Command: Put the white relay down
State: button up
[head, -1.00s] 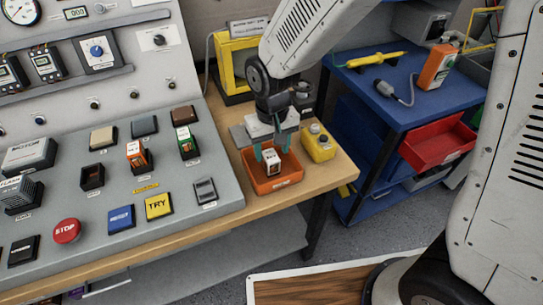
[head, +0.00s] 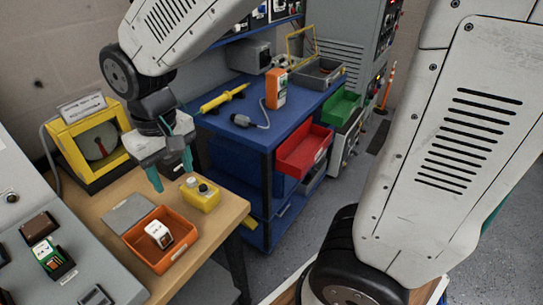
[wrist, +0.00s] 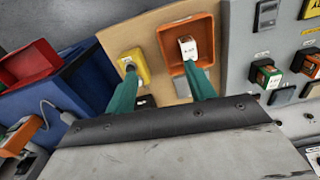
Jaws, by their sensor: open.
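The white relay (head: 158,234) lies inside the orange tray (head: 134,237) on the wooden bench top. In the wrist view the relay (wrist: 187,46) shows at the tray's near part, close to the tip of one finger. My gripper (head: 172,176) is open and empty, its two teal fingers apart. It hangs above the bench, behind and to the right of the relay in the head view, clear of it. The fingers also show in the wrist view (wrist: 162,82).
A yellow box with knobs (head: 200,194) stands right of the tray, close to my gripper. A yellow-framed gauge (head: 95,145) stands behind. The grey console (head: 75,270) is at left. A blue cart (head: 262,140) with a red bin (head: 303,150) stands right.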

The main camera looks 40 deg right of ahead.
jog(key=s+d+r+m, duration=0.1)
jog(key=s+d+r, duration=0.2)
jog(key=s+d, duration=0.3)
jog(key=s+d+r+m, duration=0.1)
jog(key=s+d+r, duration=0.2)
jog(key=s+d, duration=0.4)
jog(key=s, duration=0.3)
jog(key=shift+d+t, duration=0.25)
jog(key=shift+t, duration=0.15)
jog(key=shift+r, duration=0.1)
